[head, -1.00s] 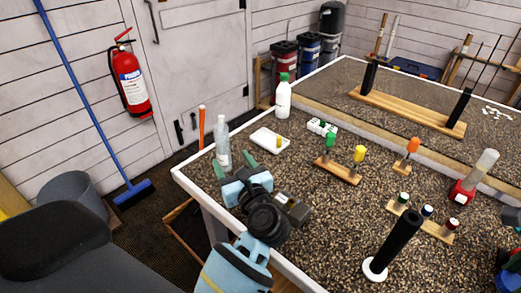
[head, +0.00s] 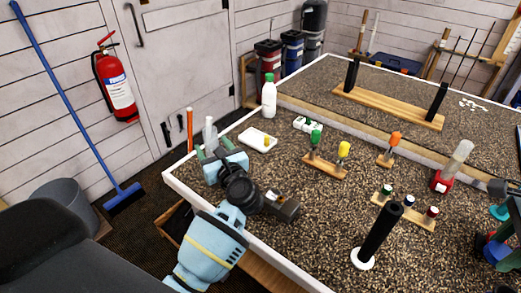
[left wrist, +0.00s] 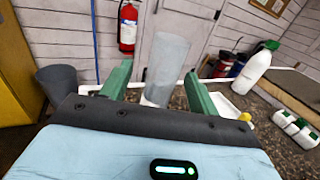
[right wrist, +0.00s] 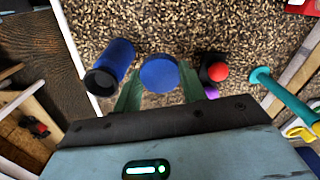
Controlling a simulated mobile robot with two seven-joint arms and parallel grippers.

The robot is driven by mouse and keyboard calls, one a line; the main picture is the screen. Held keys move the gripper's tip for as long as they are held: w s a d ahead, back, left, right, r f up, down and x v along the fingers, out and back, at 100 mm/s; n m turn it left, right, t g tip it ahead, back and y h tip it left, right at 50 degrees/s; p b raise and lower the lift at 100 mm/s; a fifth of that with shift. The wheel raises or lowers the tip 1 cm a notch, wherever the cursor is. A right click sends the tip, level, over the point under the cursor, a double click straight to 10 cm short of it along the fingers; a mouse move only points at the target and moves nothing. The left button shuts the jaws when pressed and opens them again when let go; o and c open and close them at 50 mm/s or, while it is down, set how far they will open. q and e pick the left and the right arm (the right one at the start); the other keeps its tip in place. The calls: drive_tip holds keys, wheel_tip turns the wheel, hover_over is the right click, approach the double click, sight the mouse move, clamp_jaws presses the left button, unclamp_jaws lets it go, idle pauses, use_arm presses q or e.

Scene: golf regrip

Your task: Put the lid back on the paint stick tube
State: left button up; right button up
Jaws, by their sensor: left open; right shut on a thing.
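In the right wrist view, my right gripper (right wrist: 159,84) is shut on a round blue lid (right wrist: 159,73), seen flat between its green fingers. A blue tube (right wrist: 115,57) with a dark open mouth is just left of the lid, apart from it in this view. Whether it stands or lies I cannot tell. My left gripper (head: 212,148) is open and empty near the table's left corner. A clear bottle (left wrist: 166,68) stands upright beyond and between its fingers. It also shows in the head view (head: 210,133).
A black object with a red top (right wrist: 217,71) is close right of the right gripper. A white tray (head: 252,146) and white bottle (head: 269,98) are near the left gripper. A black upright grip (head: 381,233) stands at the front.

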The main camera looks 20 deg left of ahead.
use_arm(q)
drive_tip(key=w+a, duration=0.2)
drive_tip(key=shift+w+a+r+p, duration=0.25)
drive_tip(key=shift+a+r+p, duration=0.05)
drive_tip(key=shift+r+p, duration=0.1)
use_arm(e)
wheel_tip(320, 180, up, 3)
drive_tip(key=shift+f, duration=0.15)
use_arm(q)
drive_tip(key=shift+w+a+f, duration=0.2)
drive_tip(key=shift+w+a, duration=0.1)
drive_tip(key=shift+a, duration=0.15)
use_arm(e)
drive_tip(key=shift+t, duration=0.3)
use_arm(q)
drive_tip(key=c, duration=1.1)
drive_tip(key=shift+r, duration=0.1)
